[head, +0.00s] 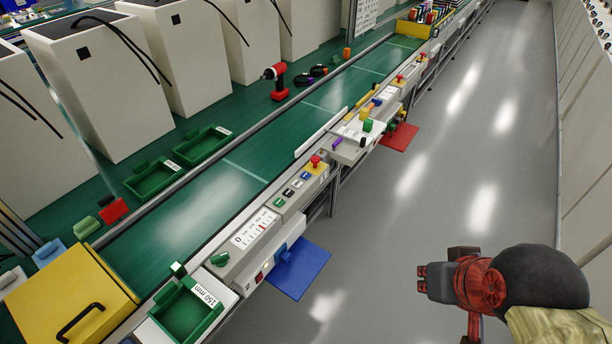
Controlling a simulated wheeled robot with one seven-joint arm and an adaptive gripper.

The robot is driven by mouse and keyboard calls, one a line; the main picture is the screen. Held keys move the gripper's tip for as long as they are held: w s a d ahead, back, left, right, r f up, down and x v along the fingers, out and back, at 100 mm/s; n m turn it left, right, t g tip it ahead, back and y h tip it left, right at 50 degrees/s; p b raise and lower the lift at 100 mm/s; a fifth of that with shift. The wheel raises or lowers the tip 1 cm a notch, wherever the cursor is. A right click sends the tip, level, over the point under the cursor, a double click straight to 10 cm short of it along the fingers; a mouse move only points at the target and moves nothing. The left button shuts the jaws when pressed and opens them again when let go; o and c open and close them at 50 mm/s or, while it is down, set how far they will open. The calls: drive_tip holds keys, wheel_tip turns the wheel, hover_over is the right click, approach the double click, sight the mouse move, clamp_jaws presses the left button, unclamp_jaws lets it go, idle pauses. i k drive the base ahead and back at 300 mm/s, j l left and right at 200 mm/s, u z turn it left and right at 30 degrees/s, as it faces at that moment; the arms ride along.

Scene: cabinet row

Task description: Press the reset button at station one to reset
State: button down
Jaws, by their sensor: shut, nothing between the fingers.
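The near station's grey control panel (300,188) runs along the conveyor's front edge. It carries a red mushroom button (315,160) on a yellow base and a row of small buttons, including a blue one (289,193). Their labels are too small to read, so I cannot tell which is the reset button or which station is number one. A similar panel with another red button (399,78) stands farther along. My gripper (421,278) is shut and empty over the aisle at lower right, pointing left, well apart from the panels.
A gauge box (255,228) adjoins the near panel. A blue plate (301,269) and a red plate (399,137) jut into the aisle. A white shelf with coloured blocks (352,146) sticks out between them. The grey aisle floor (390,225) is clear.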

sight(305, 175)
drive_tip(key=i+j, duration=1.05)
drive_tip(key=j+z, duration=0.1)
drive_tip(key=z, duration=1.1)
drive_tip(key=i+j, duration=0.05)
